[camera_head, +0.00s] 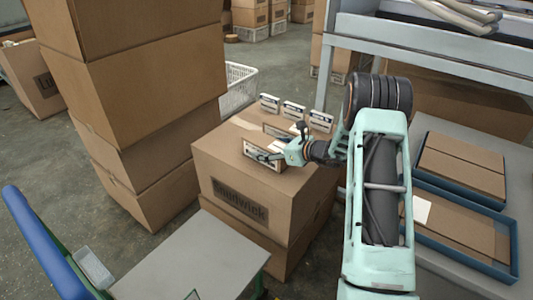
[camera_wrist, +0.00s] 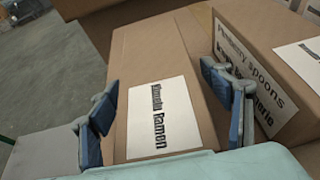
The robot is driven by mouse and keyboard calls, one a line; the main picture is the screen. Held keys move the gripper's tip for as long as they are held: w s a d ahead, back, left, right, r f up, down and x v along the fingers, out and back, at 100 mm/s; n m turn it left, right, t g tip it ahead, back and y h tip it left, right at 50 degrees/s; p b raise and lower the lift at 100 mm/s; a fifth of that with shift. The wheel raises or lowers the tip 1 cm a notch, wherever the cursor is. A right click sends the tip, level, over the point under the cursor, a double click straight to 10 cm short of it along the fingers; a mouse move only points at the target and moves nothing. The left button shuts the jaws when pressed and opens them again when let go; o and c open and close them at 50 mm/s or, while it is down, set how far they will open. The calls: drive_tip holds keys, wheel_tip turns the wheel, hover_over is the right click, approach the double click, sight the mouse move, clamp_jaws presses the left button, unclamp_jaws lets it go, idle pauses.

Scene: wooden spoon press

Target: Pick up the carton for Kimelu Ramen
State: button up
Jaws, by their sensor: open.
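The carton labelled Kimelu Ramen (camera_wrist: 150,52) is brown with a white label (camera_wrist: 160,115) in the wrist view. My gripper (camera_wrist: 166,112) is open, with one blue-padded finger on each side of the label. I cannot tell whether either finger touches the carton. The carton's label cannot be read in the head view.
Another carton labelled with spoons (camera_wrist: 250,60) stands close to the right finger. Several small white-labelled items (camera_head: 292,110) line the back of the large box. Tall stacked cartons (camera_head: 140,80) rise at the left. A shelf frame (camera_head: 430,45) and blue trays (camera_head: 460,170) are at the right.

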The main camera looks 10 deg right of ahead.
drive_tip(key=c, duration=1.3)
drive_tip(key=shift+r, duration=0.1)
drive_tip(key=shift+c, duration=0.6)
drive_tip(key=shift+r, duration=0.1)
drive_tip(key=shift+c, duration=0.2)
